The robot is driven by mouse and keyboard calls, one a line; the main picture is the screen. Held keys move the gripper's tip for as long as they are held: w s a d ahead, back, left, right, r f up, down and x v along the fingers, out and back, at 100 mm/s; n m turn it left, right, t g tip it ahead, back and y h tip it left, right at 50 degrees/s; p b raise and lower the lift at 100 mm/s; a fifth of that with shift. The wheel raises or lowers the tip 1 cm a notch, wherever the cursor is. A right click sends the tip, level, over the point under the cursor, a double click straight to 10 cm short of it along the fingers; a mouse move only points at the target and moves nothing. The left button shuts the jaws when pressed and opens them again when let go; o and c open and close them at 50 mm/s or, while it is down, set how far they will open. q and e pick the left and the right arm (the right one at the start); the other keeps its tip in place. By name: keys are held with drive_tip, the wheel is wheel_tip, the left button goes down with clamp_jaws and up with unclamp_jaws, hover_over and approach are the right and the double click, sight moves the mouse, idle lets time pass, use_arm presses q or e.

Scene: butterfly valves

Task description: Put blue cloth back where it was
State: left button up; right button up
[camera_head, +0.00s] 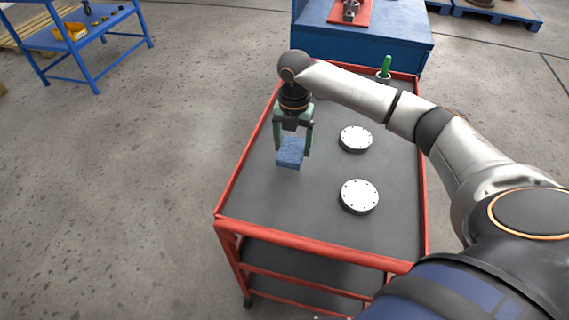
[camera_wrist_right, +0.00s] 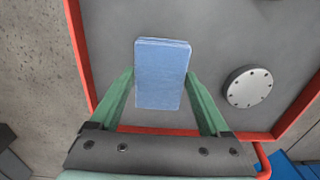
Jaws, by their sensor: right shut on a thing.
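The blue cloth (camera_head: 289,151) is a folded, flat block over the left part of the red cart's grey top (camera_head: 255,190). My right gripper (camera_head: 293,153) points down from above with its green fingers on both sides of the cloth, shut on it. In the right wrist view the cloth (camera_wrist_right: 161,88) sits between the two green fingers and reaches past their tips. The cloth is at or just above the cart top; I cannot tell whether it touches. My left gripper is not in view.
Two white-faced round discs, one farther (camera_head: 355,138) and one nearer (camera_head: 358,195), lie right of the cloth. A green-handled thing (camera_head: 384,68) stands at the cart's far right corner. A blue bench (camera_head: 360,45) is behind. The cart's near left top is clear.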

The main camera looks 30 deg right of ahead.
sight(284, 153)
drive_tip(key=shift+a+f, duration=0.5)
drive_tip(key=shift+f, duration=0.1)
drive_tip(key=shift+s+a+f, duration=0.15)
drive_tip(key=shift+a+f, duration=0.65)
drive_tip(key=shift+f, duration=1.65)
drive_tip(key=shift+f, duration=0.1)
drive_tip(key=o, duration=1.2)
drive_tip(key=shift+c, duration=0.2)
wheel_tip(284, 153, up, 12)
drive_tip(key=shift+r, duration=0.15)
